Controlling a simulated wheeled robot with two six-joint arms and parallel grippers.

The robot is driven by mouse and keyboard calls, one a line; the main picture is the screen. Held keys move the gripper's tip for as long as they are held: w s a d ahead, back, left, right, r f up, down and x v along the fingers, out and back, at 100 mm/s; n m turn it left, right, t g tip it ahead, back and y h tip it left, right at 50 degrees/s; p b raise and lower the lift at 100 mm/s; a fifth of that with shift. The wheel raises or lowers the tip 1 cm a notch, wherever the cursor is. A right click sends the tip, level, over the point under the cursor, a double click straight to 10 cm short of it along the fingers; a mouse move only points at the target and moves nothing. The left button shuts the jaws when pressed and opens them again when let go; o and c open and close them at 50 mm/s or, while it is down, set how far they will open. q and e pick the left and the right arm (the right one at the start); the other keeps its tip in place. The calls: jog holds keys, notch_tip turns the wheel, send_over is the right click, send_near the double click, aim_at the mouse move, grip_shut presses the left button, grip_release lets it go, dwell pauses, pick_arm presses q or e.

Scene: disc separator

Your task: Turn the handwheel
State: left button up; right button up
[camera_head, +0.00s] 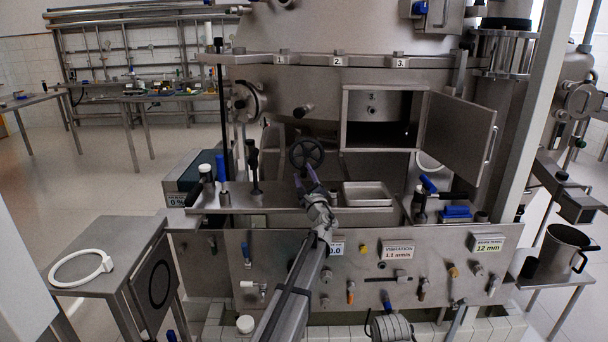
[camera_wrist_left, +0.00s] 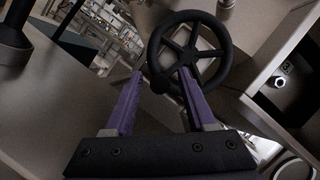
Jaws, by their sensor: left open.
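The black handwheel (camera_head: 306,153) has a round rim with spokes and stands on the front of the steel machine. In the left wrist view the handwheel (camera_wrist_left: 190,53) fills the upper middle, with a dark knob (camera_wrist_left: 160,85) at its lower left rim. My left gripper (camera_head: 304,175) is just below the wheel in the head view. In the left wrist view its purple fingers (camera_wrist_left: 160,76) are apart, with the knob showing between them and the right fingertip overlapping the rim. I cannot tell whether they touch. My right gripper is out of view.
Black posts and levers (camera_head: 254,170) stand left of the wheel. A small table with a white ring (camera_head: 82,280) is at the left, and a steel jug (camera_head: 562,255) at the right.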

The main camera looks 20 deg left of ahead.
pick_arm(q)
grip_shut()
dwell(0.4)
jog(key=shift+d, duration=0.1)
